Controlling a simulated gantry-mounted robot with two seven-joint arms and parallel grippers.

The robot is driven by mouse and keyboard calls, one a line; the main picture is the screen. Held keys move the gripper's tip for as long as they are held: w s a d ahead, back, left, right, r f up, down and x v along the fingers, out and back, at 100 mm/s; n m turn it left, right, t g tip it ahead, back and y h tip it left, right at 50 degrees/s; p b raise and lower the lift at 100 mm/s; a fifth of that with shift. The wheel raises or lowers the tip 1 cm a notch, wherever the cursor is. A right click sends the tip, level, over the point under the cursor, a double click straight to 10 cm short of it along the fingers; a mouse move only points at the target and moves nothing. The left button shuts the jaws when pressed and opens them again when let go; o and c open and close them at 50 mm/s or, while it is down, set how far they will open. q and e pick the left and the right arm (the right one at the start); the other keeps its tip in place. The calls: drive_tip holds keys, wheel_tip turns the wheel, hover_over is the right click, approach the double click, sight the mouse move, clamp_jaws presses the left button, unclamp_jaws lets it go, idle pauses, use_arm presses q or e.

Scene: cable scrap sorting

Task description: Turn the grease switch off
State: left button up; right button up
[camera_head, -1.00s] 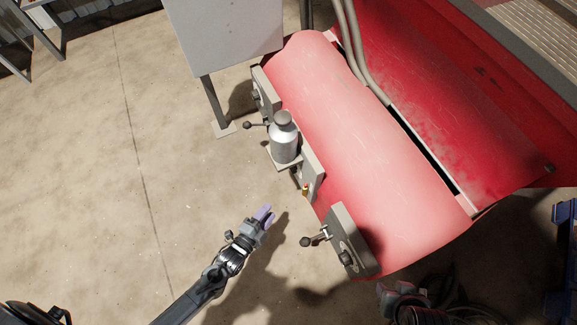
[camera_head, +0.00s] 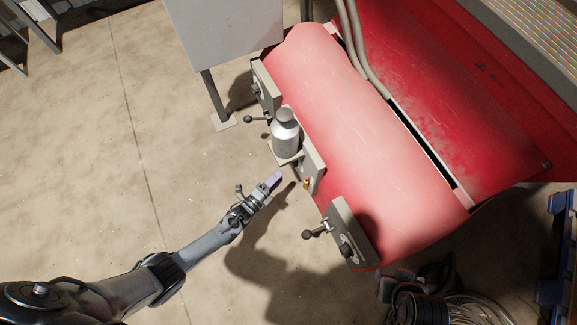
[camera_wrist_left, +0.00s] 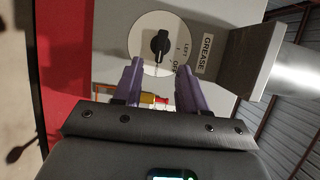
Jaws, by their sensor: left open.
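The grease switch (camera_wrist_left: 160,44) is a black knob on a round white dial, on a grey panel beside a GREASE label (camera_wrist_left: 207,53). The words LEFT and OFF are on the dial's right side; I cannot tell for sure which mark the knob points at. My left gripper (camera_wrist_left: 159,66) is open, its purple fingers either side of the dial's lower part in the left wrist view, with nothing between them. In the head view the left gripper (camera_head: 275,180) is just left of the small grey panel (camera_head: 314,168); the dial face is hidden there. My right gripper is not in view.
A silver canister (camera_head: 285,136) stands just above the gripper. A ball-ended lever (camera_head: 310,234) sticks out below right, another lever (camera_head: 250,119) above left. A brass fitting (camera_head: 307,183) sits beside the panel. The red drum cover (camera_head: 370,130) lies right; open floor left.

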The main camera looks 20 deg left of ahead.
use_arm(q)
drive_tip(key=b+x, duration=0.2)
drive_tip(key=x, duration=0.5)
drive_tip(key=shift+w+b, duration=0.15)
drive_tip(key=shift+b, duration=0.25)
drive_tip(key=shift+w, duration=0.1)
drive_tip(key=shift+c, duration=0.3)
clamp_jaws()
